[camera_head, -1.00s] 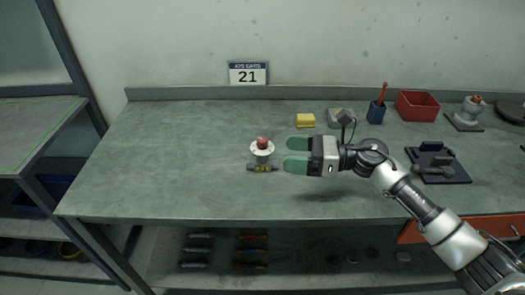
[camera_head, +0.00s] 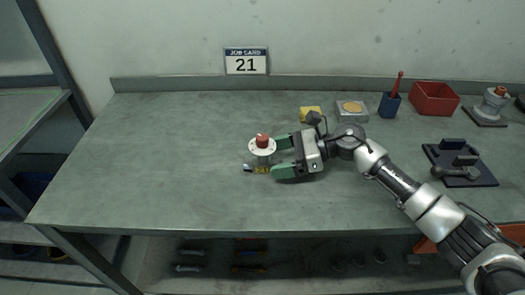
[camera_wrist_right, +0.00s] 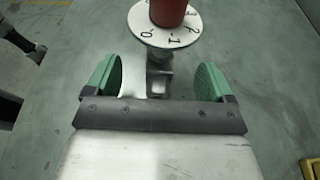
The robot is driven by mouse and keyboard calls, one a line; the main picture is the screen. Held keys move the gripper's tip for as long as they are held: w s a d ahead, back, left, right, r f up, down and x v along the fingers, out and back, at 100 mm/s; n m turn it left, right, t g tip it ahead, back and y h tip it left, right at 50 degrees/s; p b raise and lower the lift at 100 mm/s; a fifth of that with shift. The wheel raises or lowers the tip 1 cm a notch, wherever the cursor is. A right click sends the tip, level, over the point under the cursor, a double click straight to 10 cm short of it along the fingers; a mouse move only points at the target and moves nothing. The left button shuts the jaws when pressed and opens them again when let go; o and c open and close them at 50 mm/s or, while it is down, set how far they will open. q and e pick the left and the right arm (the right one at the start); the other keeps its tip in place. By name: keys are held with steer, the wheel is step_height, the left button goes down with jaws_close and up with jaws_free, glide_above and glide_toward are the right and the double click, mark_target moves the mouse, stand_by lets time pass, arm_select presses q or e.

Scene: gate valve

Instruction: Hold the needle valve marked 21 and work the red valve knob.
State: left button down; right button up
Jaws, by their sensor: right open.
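The needle valve stands on the bench with its red knob (camera_head: 262,141) on top of a white numbered dial (camera_head: 257,150). A yellow marking (camera_head: 263,170) shows at its base, too small to read. My right gripper (camera_head: 279,156) is open just right of the valve, its green pads pointing at it. In the right wrist view the red knob (camera_wrist_right: 168,10) and dial (camera_wrist_right: 165,28) are ahead of the fingers, and the grey stem (camera_wrist_right: 158,75) lies between the green pads (camera_wrist_right: 208,82). I cannot tell whether a pad touches the valve. My left gripper is not in view.
A job card reading 21 (camera_head: 246,62) is on the wall. Behind my right arm are a yellow block (camera_head: 310,113), a grey box (camera_head: 352,111), a blue cup (camera_head: 389,105) and a red bin (camera_head: 435,98). A black fixture (camera_head: 460,164) is at right. The left bench is clear.

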mark_target(268, 160)
steer(key=shift+b+x, duration=0.4)
steer(key=shift+x, duration=0.7)
steer(key=shift+a+f, duration=0.25)
steer(key=shift+a, duration=0.2)
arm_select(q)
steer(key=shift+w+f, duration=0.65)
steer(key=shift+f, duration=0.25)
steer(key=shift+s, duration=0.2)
